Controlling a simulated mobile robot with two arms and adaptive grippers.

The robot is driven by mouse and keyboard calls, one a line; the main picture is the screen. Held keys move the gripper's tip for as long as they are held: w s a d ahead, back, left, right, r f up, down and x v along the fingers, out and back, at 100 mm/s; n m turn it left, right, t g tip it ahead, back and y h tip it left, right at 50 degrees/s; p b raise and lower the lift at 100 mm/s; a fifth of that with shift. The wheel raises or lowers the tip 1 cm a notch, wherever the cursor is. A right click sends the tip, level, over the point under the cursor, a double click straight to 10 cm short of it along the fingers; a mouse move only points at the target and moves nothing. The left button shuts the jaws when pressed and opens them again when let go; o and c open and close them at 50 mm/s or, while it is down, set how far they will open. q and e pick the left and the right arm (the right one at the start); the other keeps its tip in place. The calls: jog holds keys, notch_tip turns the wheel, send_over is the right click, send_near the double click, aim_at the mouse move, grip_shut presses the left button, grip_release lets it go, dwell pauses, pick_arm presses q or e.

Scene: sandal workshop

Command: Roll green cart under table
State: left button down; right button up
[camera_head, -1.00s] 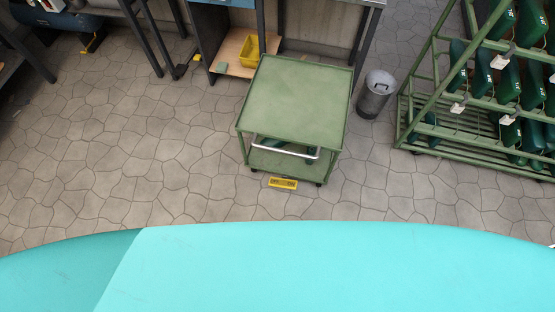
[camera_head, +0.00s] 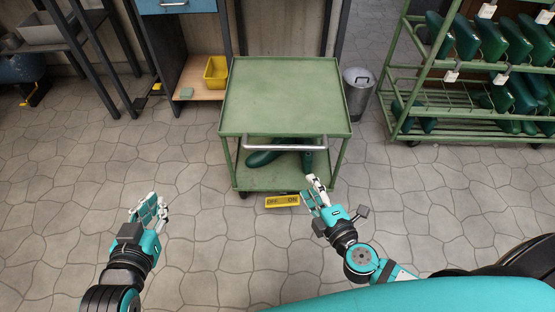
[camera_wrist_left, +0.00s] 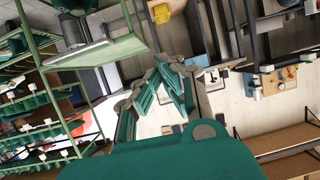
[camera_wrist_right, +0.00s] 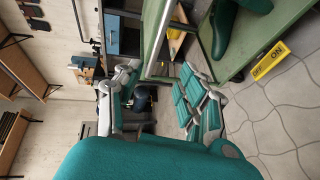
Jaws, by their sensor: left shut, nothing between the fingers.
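The green cart (camera_head: 285,98) stands upright on the stone floor in front of the table. It has a flat, bare top, a silver push handle (camera_head: 284,146) on its near side and dark green boots (camera_head: 280,153) on its lower shelf. A yellow ON/OFF brake pedal (camera_head: 282,201) sits low at its front. The table's blue drawer (camera_head: 175,5) shows behind left; most of its top is out of frame. My right gripper (camera_head: 315,190) is open and empty just before the cart's lower right front, below the handle. My left gripper (camera_head: 152,208) is shut and empty, left of the cart.
A yellow bin (camera_head: 216,72) sits on a low wooden shelf (camera_head: 188,92) behind left. A grey trash can (camera_head: 358,93) stands close right of the cart. A green rack (camera_head: 395,100) with boots is further right. Floor (camera_head: 90,180) left of the cart is clear.

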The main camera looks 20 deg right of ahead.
send_near(285, 147)
jog(key=w+f, duration=0.1)
jog(key=w, duration=0.1)
pick_arm(q)
jog(key=shift+w+d+r+t+h+b, duration=0.25)
jog(key=shift+r+t, duration=0.3)
jog(key=shift+r, duration=0.3)
jog(key=shift+w+d+r+t+h+b, duration=0.15)
jog(key=shift+w+r+t, duration=0.3)
jog(key=shift+r, duration=0.35)
jog(key=shift+w+d+r+t+h+b, duration=0.1)
jog(key=shift+w+d+r+t, duration=0.1)
jog(key=shift+r+t, duration=0.55)
pick_arm(e)
jog(key=shift+x, duration=4.25)
pick_arm(q)
jog(key=shift+r, duration=0.1)
pick_arm(e)
grip_shut()
